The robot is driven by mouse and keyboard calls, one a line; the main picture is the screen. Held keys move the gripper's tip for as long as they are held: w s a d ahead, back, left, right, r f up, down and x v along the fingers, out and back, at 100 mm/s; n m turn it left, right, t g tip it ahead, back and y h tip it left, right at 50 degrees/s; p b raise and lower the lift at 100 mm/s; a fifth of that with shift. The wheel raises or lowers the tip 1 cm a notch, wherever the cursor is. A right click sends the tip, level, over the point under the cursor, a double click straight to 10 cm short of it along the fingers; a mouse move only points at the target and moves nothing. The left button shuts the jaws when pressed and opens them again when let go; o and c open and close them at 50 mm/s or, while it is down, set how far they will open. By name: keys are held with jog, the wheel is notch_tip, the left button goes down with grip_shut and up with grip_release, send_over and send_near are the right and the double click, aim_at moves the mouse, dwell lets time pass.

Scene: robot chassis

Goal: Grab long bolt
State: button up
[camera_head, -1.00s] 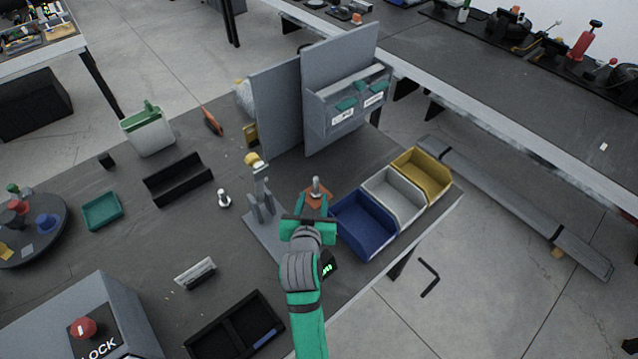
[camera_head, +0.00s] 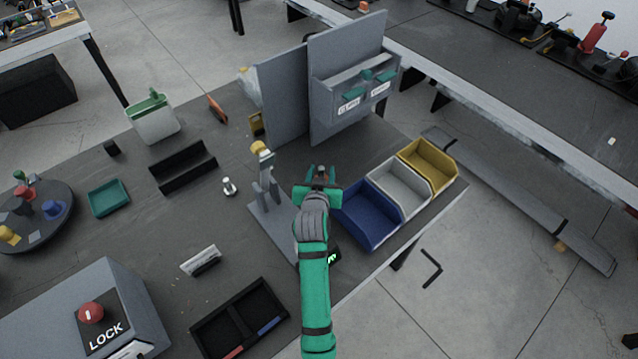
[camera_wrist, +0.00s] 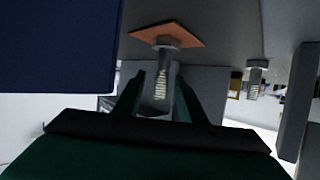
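A long metal bolt (camera_wrist: 160,85) stands head-down on an orange pad (camera_wrist: 180,32), which shows inverted in the wrist view. My gripper (camera_wrist: 160,100) is open, with one green finger on each side of the bolt's threaded shank. A gap seems to show beside the shank; I cannot tell whether either finger touches it. In the head view my gripper (camera_head: 321,178) covers the pad and most of the bolt. A second bolt (camera_head: 229,187) stands on the table to the left; it also shows in the wrist view (camera_wrist: 255,78).
A blue bin (camera_head: 368,217), a white bin (camera_head: 402,190) and a yellow bin (camera_head: 428,166) stand right of my gripper. A grey clamp stand (camera_head: 267,195) with a yellow tip is close on the left. Tall grey panels (camera_head: 335,85) rise behind. The table's right edge is near the bins.

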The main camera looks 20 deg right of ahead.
grip_shut()
jog(key=shift+r, duration=0.1)
